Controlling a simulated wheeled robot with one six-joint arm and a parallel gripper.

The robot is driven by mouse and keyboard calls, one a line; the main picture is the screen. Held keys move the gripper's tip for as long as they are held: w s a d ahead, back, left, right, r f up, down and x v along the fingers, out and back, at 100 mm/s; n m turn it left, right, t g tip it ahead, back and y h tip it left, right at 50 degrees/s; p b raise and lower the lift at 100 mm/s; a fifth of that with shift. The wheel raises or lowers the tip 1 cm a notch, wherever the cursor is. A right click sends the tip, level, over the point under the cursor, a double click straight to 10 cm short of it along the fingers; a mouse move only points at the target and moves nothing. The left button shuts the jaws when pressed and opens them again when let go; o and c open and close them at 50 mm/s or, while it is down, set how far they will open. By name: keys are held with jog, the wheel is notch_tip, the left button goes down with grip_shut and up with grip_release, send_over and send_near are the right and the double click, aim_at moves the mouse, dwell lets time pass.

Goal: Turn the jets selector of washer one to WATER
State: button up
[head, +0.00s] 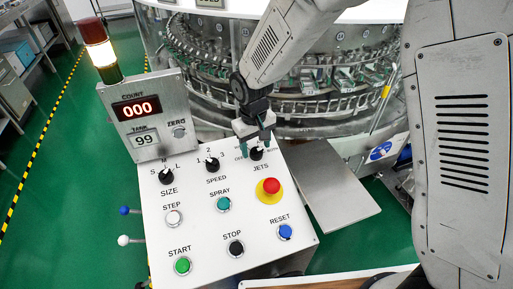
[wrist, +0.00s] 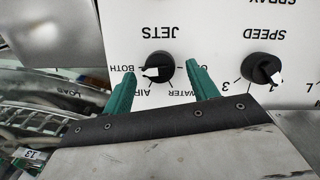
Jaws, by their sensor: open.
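The black jets selector knob (wrist: 159,67) is on the white panel, upside down in the wrist view. Its white pointer is on the left side, turned towards BOTH or between BOTH and AIR; I cannot tell exactly. The WATER label (wrist: 183,95) is below right of it, partly covered by a finger. My gripper (wrist: 159,70) is open, its green fingers on either side of the knob, with gaps visible. In the head view my gripper (head: 254,138) is over the jets selector (head: 257,154) and partly hides it and its labels. Depth to the panel is unclear.
The speed selector (head: 212,164) and size selector (head: 166,176) stand to the left. A red stop button on yellow (head: 269,188) is just below the jets selector. The round washer (head: 320,75) is behind the panel, and a signal lamp (head: 101,45) rises at left.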

jog(key=shift+f, duration=0.75)
jog(key=c, duration=1)
